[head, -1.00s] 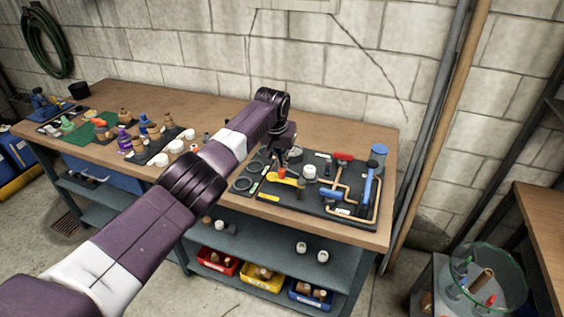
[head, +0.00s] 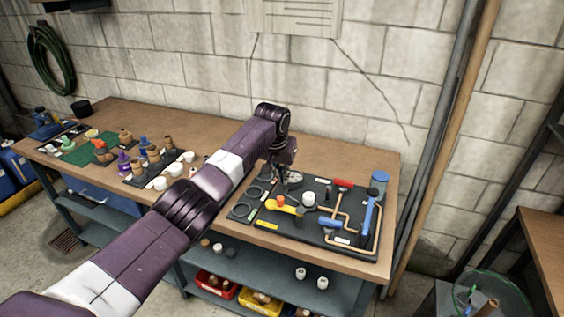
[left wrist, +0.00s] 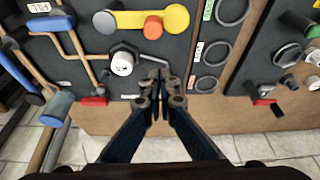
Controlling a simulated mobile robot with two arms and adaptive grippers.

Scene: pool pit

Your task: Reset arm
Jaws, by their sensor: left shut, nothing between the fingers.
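My left arm reaches in from the lower left of the head view, over the workbench. My left gripper (head: 285,176) points down above the back edge of the dark tool board (head: 292,233). In the left wrist view the gripper (left wrist: 160,84) is shut and empty, its fingertips together near a white cap (left wrist: 122,63) on the board. A yellow wrench-like piece (head: 284,206) with an orange knob lies on the board; it also shows in the left wrist view (left wrist: 130,21). My right gripper is in neither view.
The workbench (head: 215,118) stands against a block wall. Small bottles and caps (head: 150,155) crowd its left part. A blue-handled pipe fixture (head: 367,220) stands on the board's right. Coloured bins (head: 215,283) sit on the lower shelf. A glass container (head: 490,293) is at lower right.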

